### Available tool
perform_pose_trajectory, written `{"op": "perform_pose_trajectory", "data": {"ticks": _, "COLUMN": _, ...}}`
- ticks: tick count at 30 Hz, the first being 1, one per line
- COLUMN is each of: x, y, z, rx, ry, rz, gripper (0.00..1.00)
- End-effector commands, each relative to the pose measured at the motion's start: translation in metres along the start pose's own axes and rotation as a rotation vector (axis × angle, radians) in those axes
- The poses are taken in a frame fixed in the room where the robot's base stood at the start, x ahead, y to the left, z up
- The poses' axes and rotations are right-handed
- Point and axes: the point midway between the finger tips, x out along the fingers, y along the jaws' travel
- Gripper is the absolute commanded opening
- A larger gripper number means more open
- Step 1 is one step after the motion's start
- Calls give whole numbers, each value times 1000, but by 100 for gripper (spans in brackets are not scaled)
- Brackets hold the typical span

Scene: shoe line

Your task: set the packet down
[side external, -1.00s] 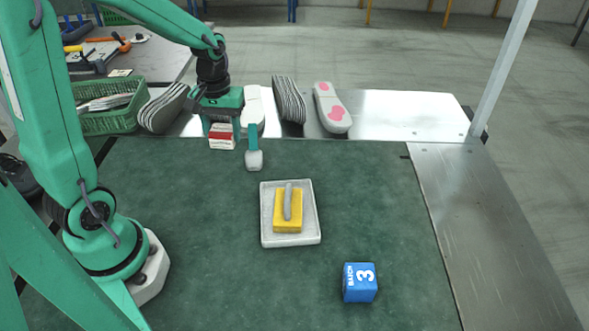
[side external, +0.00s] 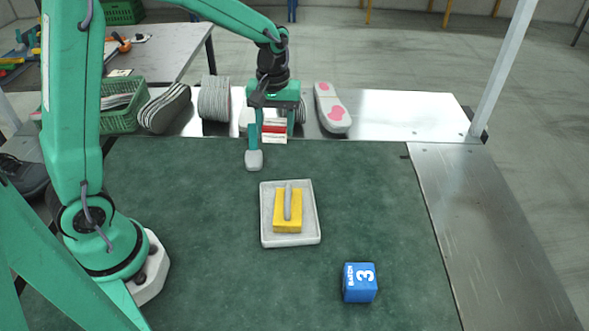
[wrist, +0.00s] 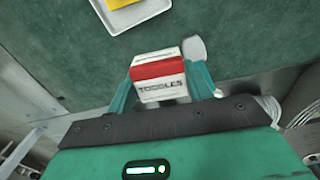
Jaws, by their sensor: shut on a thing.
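The packet (side external: 274,131) is a small white box with a red band. It is between the fingers of my gripper (side external: 272,136), which is shut on it, over the back edge of the green mat. In the wrist view the packet (wrist: 160,90) reads "TOGGLES" and sits upright between the fingers (wrist: 160,80). I cannot tell its exact height above the mat.
A grey tray (side external: 311,226) with a yellow grey-handled block (side external: 287,221) lies mid-mat. A blue cube (side external: 360,283) marked 3 is near the front. Shoe soles (side external: 331,108) lie along the metal strip behind. A green basket (side external: 117,119) stands left. The mat (side external: 385,190) is clear on the right.

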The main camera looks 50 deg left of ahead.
Motion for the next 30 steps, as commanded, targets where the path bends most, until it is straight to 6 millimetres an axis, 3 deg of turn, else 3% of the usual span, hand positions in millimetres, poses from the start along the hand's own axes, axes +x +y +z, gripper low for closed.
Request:
{"op": "perform_pose_trajectory", "data": {"ticks": 1, "x": 0, "y": 19, "z": 1, "rx": 3, "ry": 0, "rz": 0, "gripper": 26}}
{"op": "perform_pose_trajectory", "data": {"ticks": 9, "x": 2, "y": 108, "z": 21, "rx": -19, "ry": -1, "rz": -1, "gripper": 26}}
{"op": "perform_pose_trajectory", "data": {"ticks": 15, "x": 4, "y": 160, "z": 44, "rx": -34, "ry": 0, "rz": 0, "gripper": 26}}
{"op": "perform_pose_trajectory", "data": {"ticks": 21, "x": 6, "y": 186, "z": 58, "rx": -45, "ry": 0, "rz": 0, "gripper": 26}}
{"op": "perform_pose_trajectory", "data": {"ticks": 30, "x": 7, "y": 191, "z": 60, "rx": -50, "ry": 0, "rz": 0, "gripper": 26}}
